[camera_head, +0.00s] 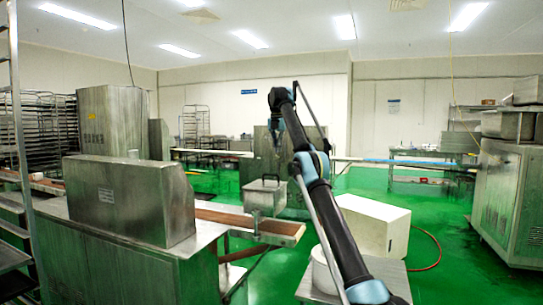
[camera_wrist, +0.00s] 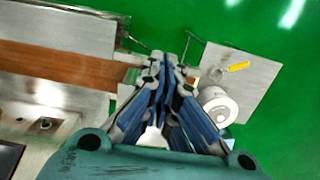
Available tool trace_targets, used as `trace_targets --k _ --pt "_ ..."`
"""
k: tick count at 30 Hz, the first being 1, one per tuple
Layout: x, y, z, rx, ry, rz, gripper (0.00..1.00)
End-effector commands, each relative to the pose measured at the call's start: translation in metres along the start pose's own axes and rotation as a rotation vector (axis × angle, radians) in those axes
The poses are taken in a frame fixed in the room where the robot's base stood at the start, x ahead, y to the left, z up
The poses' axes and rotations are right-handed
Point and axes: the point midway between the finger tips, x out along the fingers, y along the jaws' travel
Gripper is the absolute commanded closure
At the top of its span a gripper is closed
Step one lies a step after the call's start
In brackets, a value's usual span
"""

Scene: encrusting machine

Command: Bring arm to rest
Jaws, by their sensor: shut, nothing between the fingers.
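My arm (camera_head: 313,180) rises from the lower right in the head view and bends over at the top. My gripper hangs below that bend, small and dark against a steel cabinet. In the wrist view my gripper (camera_wrist: 165,58) has its blue-padded fingers drawn together at the tips, with nothing held between them. The fingertips are over the green floor, between the conveyor end and a grey panel.
A brown conveyor (camera_head: 245,222) with a steel hopper (camera_head: 264,196) stands left of my arm. A white box (camera_head: 377,226) and a pale round pot (camera_head: 324,271) are close by. The pot also shows in the wrist view (camera_wrist: 217,104). Green floor (camera_head: 445,235) is open to the right.

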Motion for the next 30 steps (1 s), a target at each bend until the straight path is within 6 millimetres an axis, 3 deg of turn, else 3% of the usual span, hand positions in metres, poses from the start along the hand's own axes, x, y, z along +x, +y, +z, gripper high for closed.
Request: trace_targets --k 5,14,22,30 --pt "-0.015 -0.018 -0.001 0.065 -0.001 0.0 1.0" --pt "-0.041 -0.062 -0.019 0.341 -0.009 0.01 1.0" --pt "-0.058 -0.106 -0.046 0.603 -0.014 0.021 1.0" --pt "-0.062 -0.152 -0.086 0.865 -0.017 0.033 1.0"
